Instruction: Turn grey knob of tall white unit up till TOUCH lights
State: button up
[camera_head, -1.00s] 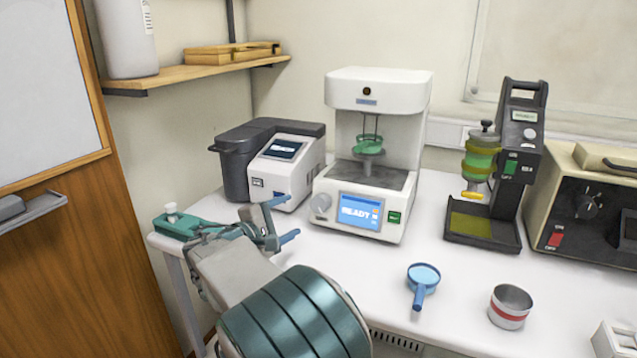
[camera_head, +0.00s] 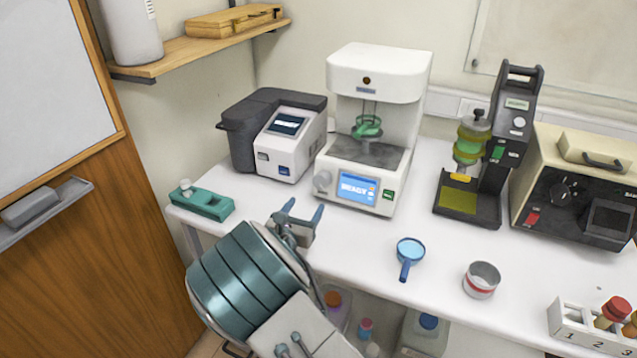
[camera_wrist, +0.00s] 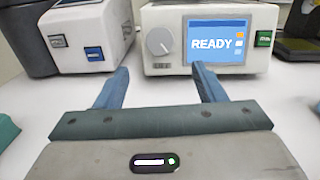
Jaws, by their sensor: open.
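The tall white unit (camera_head: 378,62) stands at the back of the bench. Its blue screen (camera_head: 357,189) reads READY, also in the wrist view (camera_wrist: 217,41). The grey knob (camera_head: 322,181) is at the left of the screen on the unit's front; the wrist view shows it as a round dial (camera_wrist: 159,41) with a pale pointer line. A green item (camera_head: 367,127) hangs inside the unit. My gripper (camera_head: 304,211) is open and empty, in front of and below the knob, apart from it. In the wrist view its blue fingers (camera_wrist: 160,82) point at the unit, with the knob between them and beyond.
A grey-and-white device (camera_head: 277,145) stands close left of the unit. A teal block (camera_head: 205,203) sits at the bench's left end. A blue strainer (camera_head: 410,252) and a red-banded cup (camera_head: 481,280) lie to the right. A black stand (camera_head: 515,130) is right of the unit.

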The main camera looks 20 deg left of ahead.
aim_at(319, 184)
jog(key=w+p, duration=0.2)
jog(key=w, duration=0.8)
jog(key=shift+d, duration=0.15)
jog(key=c, duration=1)
